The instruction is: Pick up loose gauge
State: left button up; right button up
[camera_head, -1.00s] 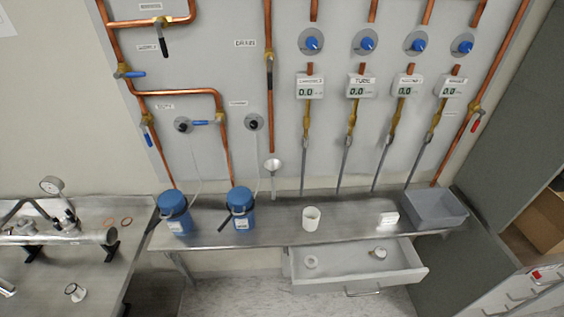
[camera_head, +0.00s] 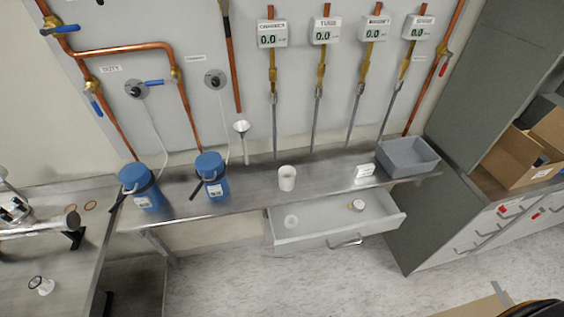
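Two small things could be the loose gauge, and I cannot tell which. A small round white piece with a dark rim (camera_head: 41,285) lies on the steel table at the lower left. A small round piece with a brass-coloured part (camera_head: 356,205) lies in the open drawer (camera_head: 335,235) under the bench. Both are too small to read any dial.
The steel bench (camera_head: 250,200) carries two blue canisters (camera_head: 143,188) (camera_head: 212,178), a white cup (camera_head: 287,178), a small white block (camera_head: 365,171) and a grey bin (camera_head: 408,157). Cardboard boxes (camera_head: 520,157) stand at right. The floor (camera_head: 300,280) in front is mostly clear.

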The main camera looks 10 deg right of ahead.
aim_at(358, 206)
jog(key=z, duration=1.15)
jog(key=i+j, duration=0.25)
jog(key=j+z, duration=0.05)
jog(key=j, duration=0.05)
